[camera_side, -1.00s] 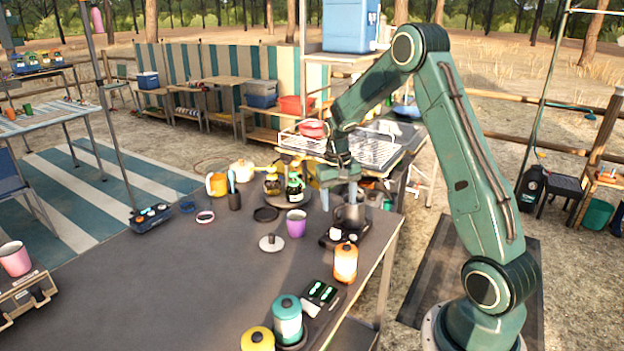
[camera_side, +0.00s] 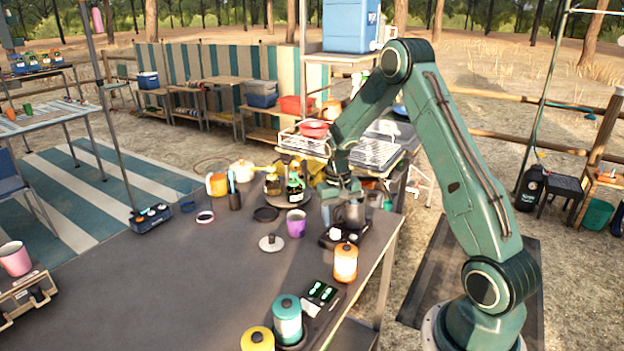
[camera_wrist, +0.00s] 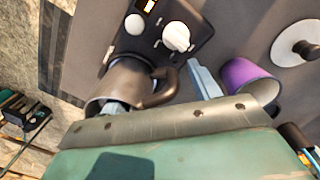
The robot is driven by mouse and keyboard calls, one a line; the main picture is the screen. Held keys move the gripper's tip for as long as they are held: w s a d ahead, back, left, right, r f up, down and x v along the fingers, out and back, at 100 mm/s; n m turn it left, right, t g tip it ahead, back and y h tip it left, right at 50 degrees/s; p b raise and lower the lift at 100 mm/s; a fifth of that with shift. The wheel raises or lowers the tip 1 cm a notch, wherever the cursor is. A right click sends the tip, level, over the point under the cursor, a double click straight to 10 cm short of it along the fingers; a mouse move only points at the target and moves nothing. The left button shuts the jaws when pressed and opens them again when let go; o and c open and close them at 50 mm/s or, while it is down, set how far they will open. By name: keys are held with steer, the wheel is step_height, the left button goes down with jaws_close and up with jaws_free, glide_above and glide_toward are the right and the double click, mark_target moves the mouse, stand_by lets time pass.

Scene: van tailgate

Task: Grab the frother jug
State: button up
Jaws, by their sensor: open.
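The frother jug (camera_side: 351,214) is a dark grey metal jug on a small dark appliance with a white knob (camera_side: 336,234), near the table's right edge. In the wrist view the jug (camera_wrist: 127,76) shows its open mouth and a black handle pointing right. My gripper (camera_side: 340,203) is open and low at the jug. In the wrist view my gripper (camera_wrist: 158,93) has one finger overlapping the jug's mouth and the other right of the handle, with the handle between them. Most of the left finger is hidden, and I cannot tell whether either finger touches the jug.
A purple cup (camera_side: 296,223) stands just left of the jug, with a white tamper-like piece (camera_side: 271,243) beyond it. An orange canister (camera_side: 345,264) stands in front. Bottles (camera_side: 294,187) crowd behind to the left. The table's left middle is clear.

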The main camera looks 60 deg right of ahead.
stand_by(0.3)
steer(key=c, duration=1.3)
steer(key=shift+a, duration=0.1)
steer(key=shift+s+a+r, duration=0.1)
steer(key=shift+r, duration=0.15)
steer(key=shift+c, duration=0.2)
steer(key=shift+r, duration=0.1)
jaws_close()
steer(key=shift+d+r, duration=0.15)
steer(key=shift+r, duration=1.05)
steer(key=shift+d+r, duration=0.1)
steer(key=shift+r, duration=1.1)
step_height(320, 180, up, 14)
steer(key=shift+r, duration=0.15)
steer(key=shift+r, duration=0.1)
